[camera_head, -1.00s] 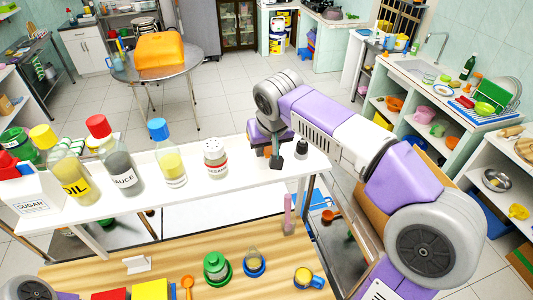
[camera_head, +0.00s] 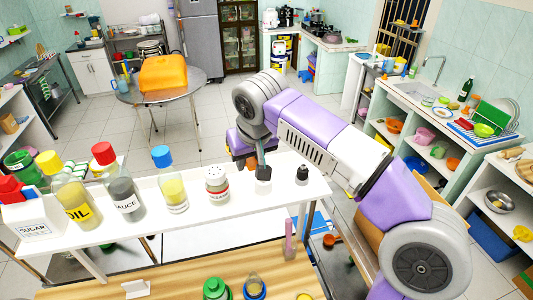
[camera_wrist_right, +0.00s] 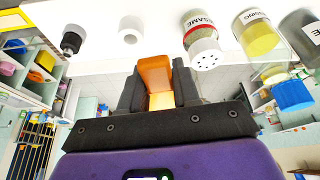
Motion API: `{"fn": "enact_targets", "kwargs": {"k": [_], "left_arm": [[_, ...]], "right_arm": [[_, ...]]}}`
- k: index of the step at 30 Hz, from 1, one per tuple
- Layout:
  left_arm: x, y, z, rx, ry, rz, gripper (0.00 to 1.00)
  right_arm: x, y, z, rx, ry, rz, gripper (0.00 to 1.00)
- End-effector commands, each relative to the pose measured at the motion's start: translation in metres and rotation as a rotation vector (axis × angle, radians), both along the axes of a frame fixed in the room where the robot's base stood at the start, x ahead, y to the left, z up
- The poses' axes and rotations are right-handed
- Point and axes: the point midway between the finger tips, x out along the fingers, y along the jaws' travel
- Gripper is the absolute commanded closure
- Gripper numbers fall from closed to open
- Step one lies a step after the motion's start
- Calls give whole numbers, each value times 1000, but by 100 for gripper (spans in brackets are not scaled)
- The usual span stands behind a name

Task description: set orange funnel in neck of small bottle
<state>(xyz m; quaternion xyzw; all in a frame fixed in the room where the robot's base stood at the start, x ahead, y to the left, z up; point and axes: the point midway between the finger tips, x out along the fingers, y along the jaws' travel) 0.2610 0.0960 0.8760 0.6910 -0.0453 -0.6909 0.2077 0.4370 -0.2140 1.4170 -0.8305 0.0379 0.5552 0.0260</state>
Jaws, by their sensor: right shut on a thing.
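My right gripper (camera_head: 256,165) is over the back of the white shelf, between a white sesame shaker (camera_head: 217,185) and a small dark-topped bottle (camera_head: 302,175). In the right wrist view its two dark fingers are shut on an orange piece (camera_wrist_right: 155,76), which looks like the funnel; only part of it shows. In the head view the fingers mostly hide it. My left gripper is not in view.
On the white shelf (camera_head: 118,246) stand an oil bottle (camera_head: 77,202), a sauce bottle (camera_head: 125,195) and a blue-capped bottle (camera_head: 173,190). A short white ring (camera_wrist_right: 130,30) shows in the wrist view. A green bottle (camera_head: 215,288) stands beside the small bottle. A pink upright thing (camera_head: 289,241) is at the counter's edge.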

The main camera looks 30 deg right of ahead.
Motion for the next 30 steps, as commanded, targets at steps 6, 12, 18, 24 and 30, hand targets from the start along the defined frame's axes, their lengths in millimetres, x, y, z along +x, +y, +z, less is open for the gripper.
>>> {"fn": "enact_targets", "kwargs": {"k": [6,12,18,24,30], "left_arm": [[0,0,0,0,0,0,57],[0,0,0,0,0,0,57],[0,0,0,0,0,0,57],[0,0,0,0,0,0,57],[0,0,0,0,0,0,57]], "right_arm": [[-13,90,-3,1,4,272,98],[-40,130,-36,-2,9,432,98],[-68,137,-81,-1,12,516,98],[-101,133,-128,2,13,606,98],[-119,118,-176,8,21,706,98]]}}
